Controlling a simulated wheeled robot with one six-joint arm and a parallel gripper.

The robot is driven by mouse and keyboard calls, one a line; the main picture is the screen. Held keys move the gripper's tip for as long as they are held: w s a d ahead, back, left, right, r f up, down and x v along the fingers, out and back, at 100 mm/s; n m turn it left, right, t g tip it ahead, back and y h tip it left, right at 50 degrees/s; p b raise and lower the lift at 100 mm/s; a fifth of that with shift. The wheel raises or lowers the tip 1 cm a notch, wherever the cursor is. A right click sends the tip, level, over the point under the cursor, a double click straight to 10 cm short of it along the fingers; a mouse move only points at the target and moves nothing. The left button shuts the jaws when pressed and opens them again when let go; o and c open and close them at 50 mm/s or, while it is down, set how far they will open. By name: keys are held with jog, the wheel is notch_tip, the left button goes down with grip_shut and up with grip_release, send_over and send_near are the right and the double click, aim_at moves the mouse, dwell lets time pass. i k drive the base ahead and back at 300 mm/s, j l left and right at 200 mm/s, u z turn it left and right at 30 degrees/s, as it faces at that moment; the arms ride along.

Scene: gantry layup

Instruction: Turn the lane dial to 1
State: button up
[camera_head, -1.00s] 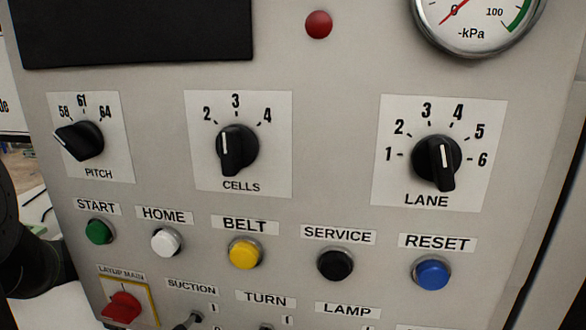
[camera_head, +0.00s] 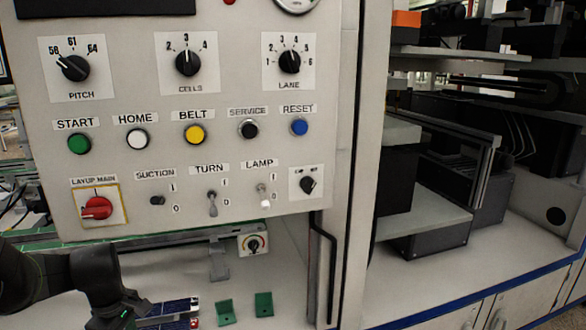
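The lane dial (camera_head: 290,62) is a black knob with a white line on a white plate marked 1 to 6, at the upper right of the grey control panel (camera_head: 225,100). Its white line appears to point roughly upward, between the 3 and 4 marks, but it is small here and the exact setting is hard to read. My arm enters at the lower left, and its dark end (camera_head: 118,312) is low, well below and left of the dial, not touching it. The fingers cannot be made out, and the bottom edge cuts off part of the end.
The cells dial (camera_head: 188,62) and pitch dial (camera_head: 74,68) are left of the lane dial. Buttons, including blue reset (camera_head: 299,127), and switches sit below. Green brackets (camera_head: 264,304) stand on the bench. A machine bay with a pale shelf (camera_head: 425,220) is at right.

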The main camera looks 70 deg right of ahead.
aim_at(291, 61)
jog(key=l+z, duration=0.2)
jog(key=z, duration=1.55)
